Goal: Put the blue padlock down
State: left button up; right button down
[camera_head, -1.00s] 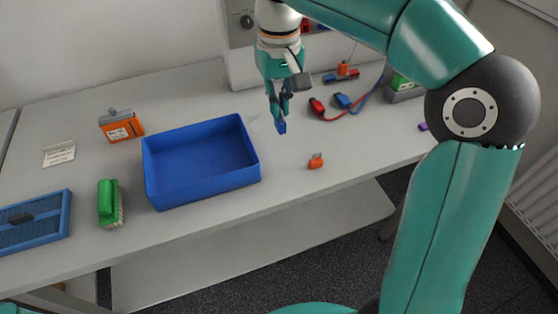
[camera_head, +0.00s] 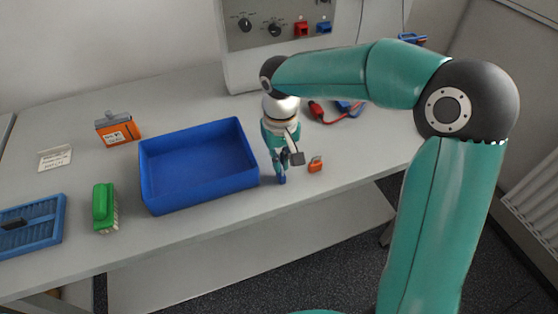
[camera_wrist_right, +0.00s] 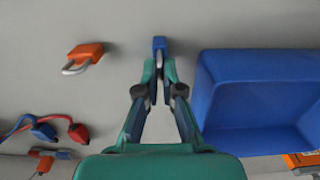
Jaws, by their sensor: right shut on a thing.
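The blue padlock (camera_head: 282,179) hangs below my right gripper (camera_head: 280,166) in the head view, near the table's front edge. My right gripper is shut on it. In the right wrist view the padlock (camera_wrist_right: 159,43) shows as a small blue block at the fingertips (camera_wrist_right: 160,70). Its shackle is hidden between the fingers. I cannot tell whether its bottom touches the table. My left gripper is in neither view.
An orange padlock (camera_head: 315,164) lies just right of the gripper. A blue bin (camera_head: 200,193) stands close on the left. Red and blue leads (camera_head: 330,116) lie behind, near the cycler (camera_head: 235,60).

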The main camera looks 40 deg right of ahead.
jog(key=c, duration=1.8)
grip_release()
jog(key=shift+f, duration=0.15)
jog(key=o, duration=0.5)
jog(key=shift+r, duration=0.2)
notch_tip(320, 180, up, 12)
jog(key=shift+f+p, duration=0.1)
jog(key=shift+p, duration=0.35)
